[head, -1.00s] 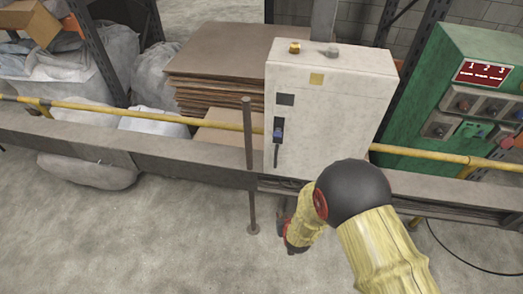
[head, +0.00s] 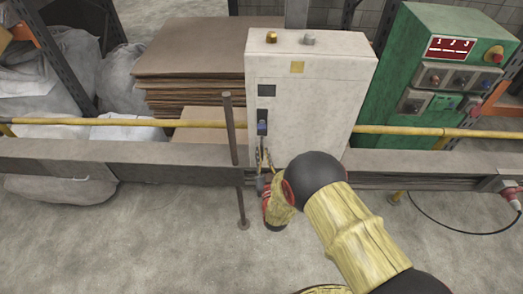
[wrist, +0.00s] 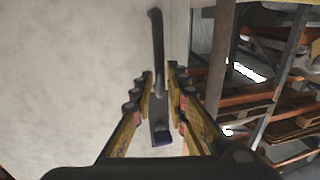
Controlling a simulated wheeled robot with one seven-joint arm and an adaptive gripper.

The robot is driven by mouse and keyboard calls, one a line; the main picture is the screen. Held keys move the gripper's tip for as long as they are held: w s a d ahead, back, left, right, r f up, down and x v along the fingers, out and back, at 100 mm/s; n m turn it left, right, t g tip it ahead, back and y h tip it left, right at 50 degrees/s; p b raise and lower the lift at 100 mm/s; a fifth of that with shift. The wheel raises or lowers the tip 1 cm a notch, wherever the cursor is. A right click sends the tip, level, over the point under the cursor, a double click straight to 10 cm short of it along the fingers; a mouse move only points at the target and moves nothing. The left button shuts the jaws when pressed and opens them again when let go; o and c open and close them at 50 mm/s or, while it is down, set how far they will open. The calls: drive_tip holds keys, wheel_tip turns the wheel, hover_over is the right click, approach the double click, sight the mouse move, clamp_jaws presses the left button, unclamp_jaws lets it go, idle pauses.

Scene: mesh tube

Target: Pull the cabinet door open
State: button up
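The white cabinet (head: 318,95) stands upright behind the rail, its door shut. Its dark handle, with a blue part (head: 262,128) at the top, is on the left of the front face. My gripper (head: 264,160) is at the handle's lower part, and my wrist partly hides the area below. In the wrist view, my open gripper (wrist: 161,78) has one finger on each side of the dark handle (wrist: 158,50). I cannot tell whether either finger touches it.
A metal post (head: 231,130) stands just left of my gripper. A grey rail (head: 120,162) and a yellow pipe (head: 410,130) run across the scene. A green control box (head: 408,55) is at right, stacked cardboard (head: 190,65) at left. The floor in front is clear.

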sight(262, 151)
drive_tip(key=shift+w+a, duration=0.2)
drive_tip(key=shift+w, duration=1.3)
drive_tip(key=shift+c, duration=0.7)
clamp_jaws()
